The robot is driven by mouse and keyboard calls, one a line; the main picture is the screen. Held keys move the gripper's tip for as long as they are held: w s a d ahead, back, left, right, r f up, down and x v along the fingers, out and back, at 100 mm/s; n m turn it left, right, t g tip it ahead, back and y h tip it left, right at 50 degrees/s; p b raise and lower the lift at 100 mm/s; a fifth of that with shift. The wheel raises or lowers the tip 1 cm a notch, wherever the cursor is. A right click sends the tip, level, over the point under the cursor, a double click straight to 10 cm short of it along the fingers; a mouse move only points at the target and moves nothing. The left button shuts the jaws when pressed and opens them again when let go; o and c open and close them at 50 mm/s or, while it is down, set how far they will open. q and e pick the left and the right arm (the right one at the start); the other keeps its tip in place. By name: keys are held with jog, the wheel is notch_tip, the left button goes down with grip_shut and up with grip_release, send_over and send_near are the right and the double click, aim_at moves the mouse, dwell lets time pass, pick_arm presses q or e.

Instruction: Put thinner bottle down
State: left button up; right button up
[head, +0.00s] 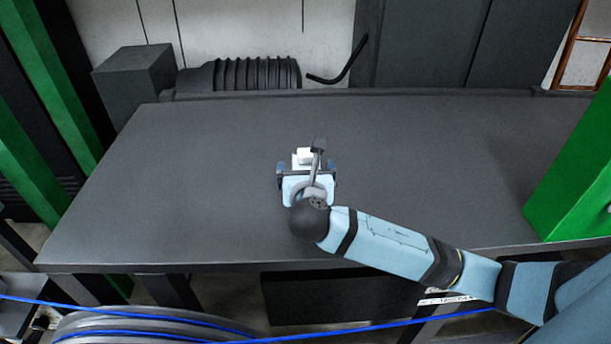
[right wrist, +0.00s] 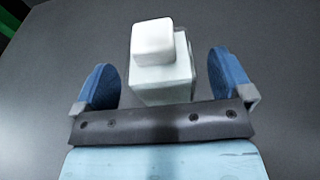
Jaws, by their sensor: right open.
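The bottle (right wrist: 161,75) has a pale, squarish body and a white cap (right wrist: 153,40). In the right wrist view it stands on the dark table between the two blue fingers of my right gripper (right wrist: 168,82), with a gap on each side. In the head view the white top of the bottle (head: 305,156) shows just beyond my right gripper (head: 307,166), near the middle of the table. My right gripper is open around the bottle. The lower part of the bottle is partly hidden by the gripper. My left gripper is not in view.
The dark table (head: 420,150) is otherwise bare, with free room on both sides. A green block (head: 575,165) stands at its right edge. Behind the table are a dark box (head: 135,80) and a ribbed black object (head: 240,74). A blue cable (head: 375,325) runs across the front.

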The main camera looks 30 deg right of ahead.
jog(key=x, duration=0.2)
jog(key=shift+w+d, duration=0.1)
jog(key=shift+w, duration=0.15)
jog(key=c, duration=1.3)
jog(key=shift+c, duration=0.2)
